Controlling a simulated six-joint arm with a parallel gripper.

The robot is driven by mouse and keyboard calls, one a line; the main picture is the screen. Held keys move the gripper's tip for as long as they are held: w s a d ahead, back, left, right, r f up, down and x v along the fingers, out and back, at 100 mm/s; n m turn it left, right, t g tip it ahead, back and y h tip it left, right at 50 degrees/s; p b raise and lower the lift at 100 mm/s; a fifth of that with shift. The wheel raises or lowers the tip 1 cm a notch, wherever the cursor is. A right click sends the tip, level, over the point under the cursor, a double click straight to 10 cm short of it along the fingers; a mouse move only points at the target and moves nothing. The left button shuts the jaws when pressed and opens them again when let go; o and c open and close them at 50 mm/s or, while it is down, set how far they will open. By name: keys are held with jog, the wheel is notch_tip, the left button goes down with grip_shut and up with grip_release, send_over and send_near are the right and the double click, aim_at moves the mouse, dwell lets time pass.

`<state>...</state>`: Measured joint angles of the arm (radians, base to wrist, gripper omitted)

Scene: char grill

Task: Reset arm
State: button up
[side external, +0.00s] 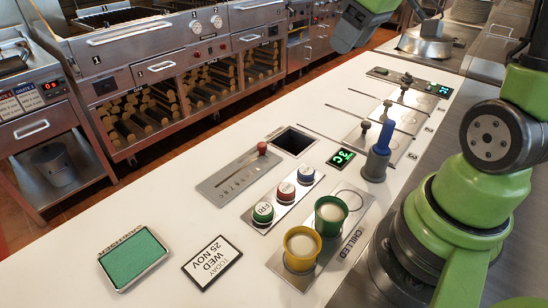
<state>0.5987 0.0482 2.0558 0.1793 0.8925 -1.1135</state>
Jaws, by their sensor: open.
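My gripper (350,30) appears as a dark grey block below a green wrist link at the top edge, raised above the far side of the white counter. Its separate fingers are hard to make out, and I see nothing held in it. The rest of my green arm stands at the right, with its base beside the counter.
The white counter (150,215) holds a green pad (134,258), a date card (211,262), a slider panel (235,180), three buttons, a yellow cup (302,248), a green cup (331,215) and a blue-handled tool (379,155). A square opening (293,141) lies mid-counter. Grills stand behind.

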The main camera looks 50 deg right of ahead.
jog(key=s+a+r+m+t+y, duration=0.1)
jog(key=s+a+r+m+t, duration=0.1)
jog(key=s+a, duration=0.9)
jog(key=a+r+m, duration=0.1)
jog(key=a+m, duration=0.1)
jog(key=a, duration=0.1)
jog(key=shift+a+r, duration=0.15)
jog(key=shift+r, duration=0.25)
